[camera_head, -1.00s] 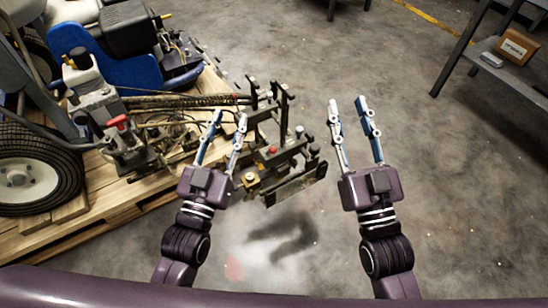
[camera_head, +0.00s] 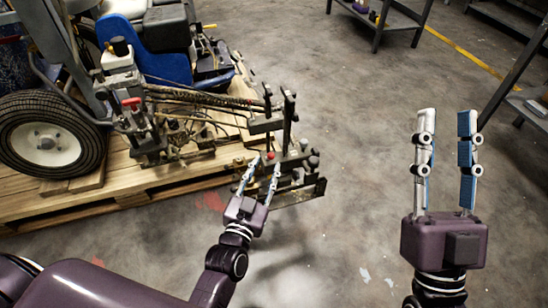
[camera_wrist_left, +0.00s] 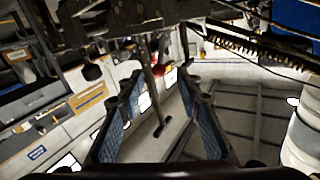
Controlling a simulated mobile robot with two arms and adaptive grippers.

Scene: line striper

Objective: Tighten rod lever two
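The striper's rod assembly (camera_head: 300,172) stands off the right end of the pallet, with upright dark rods (camera_head: 288,122) and a red knob. I cannot tell which part is rod lever two. My left gripper (camera_head: 265,166) is open at the near side of this assembly, its fingers pointing into it. In the left wrist view, a thin rod (camera_wrist_left: 152,75) shows between the spread blue-padded fingers (camera_wrist_left: 157,110); whether it touches them is unclear. My right gripper (camera_head: 446,125) is open and empty over bare floor at the right, apart from the machine.
The line striper's body (camera_head: 165,60) and a wheel (camera_head: 45,143) rest on a wooden pallet (camera_head: 95,195) at left. Hoses and a spring run toward the rod assembly. Metal shelves (camera_head: 392,18) stand at the back and right. The concrete floor (camera_head: 360,110) between is clear.

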